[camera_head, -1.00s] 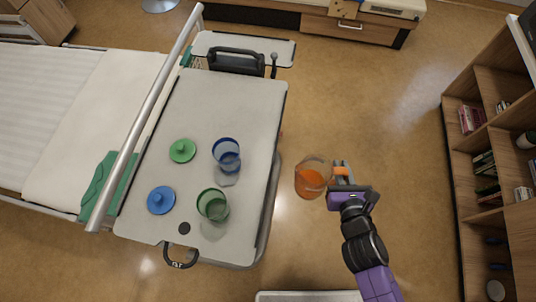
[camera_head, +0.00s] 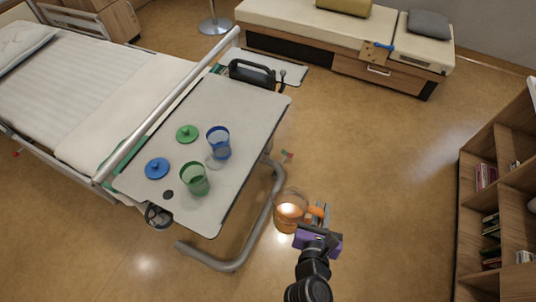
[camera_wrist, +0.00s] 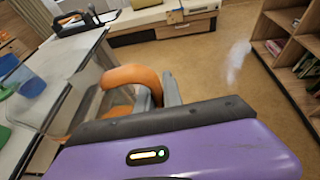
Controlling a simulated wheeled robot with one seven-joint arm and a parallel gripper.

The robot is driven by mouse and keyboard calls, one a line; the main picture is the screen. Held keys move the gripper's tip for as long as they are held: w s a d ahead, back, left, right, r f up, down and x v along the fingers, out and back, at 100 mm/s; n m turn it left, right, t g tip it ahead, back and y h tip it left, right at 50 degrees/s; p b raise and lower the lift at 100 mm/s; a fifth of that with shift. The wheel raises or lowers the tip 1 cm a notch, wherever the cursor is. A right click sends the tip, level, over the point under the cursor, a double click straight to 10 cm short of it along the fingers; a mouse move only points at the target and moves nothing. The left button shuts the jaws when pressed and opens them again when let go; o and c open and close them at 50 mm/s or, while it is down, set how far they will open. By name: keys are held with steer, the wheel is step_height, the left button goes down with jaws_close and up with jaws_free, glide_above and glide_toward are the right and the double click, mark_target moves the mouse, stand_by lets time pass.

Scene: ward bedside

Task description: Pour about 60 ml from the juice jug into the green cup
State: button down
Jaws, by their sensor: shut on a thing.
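The green cup (camera_head: 194,180) is clear green and stands upright near the front of the overbed table (camera_head: 240,112). The juice jug (camera_head: 288,212) is a clear vessel with orange juice and an orange handle. My gripper (camera_head: 318,216) is shut on the jug's handle and holds it off the table's right side, over the floor and apart from the cup. In the wrist view the orange handle (camera_wrist: 130,76) sits between the grey fingers (camera_wrist: 158,92); most of the jug's body is hidden there.
A blue cup (camera_head: 218,142) stands behind the green cup. A green lid (camera_head: 187,133) and a blue lid (camera_head: 157,168) lie to the left. The table's curved metal leg (camera_head: 235,264) reaches toward my arm. A bookshelf (camera_head: 500,200) stands at the right, with open floor between.

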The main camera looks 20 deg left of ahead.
steer(key=a+r, duration=0.3)
steer(key=a, duration=0.3)
steer(key=a+r+p, duration=0.1)
steer(key=a+r, duration=0.2)
steer(key=a, duration=0.4)
steer(key=shift+w+r, duration=0.2)
steer(key=shift+r, duration=0.1)
steer(key=shift+r, duration=0.1)
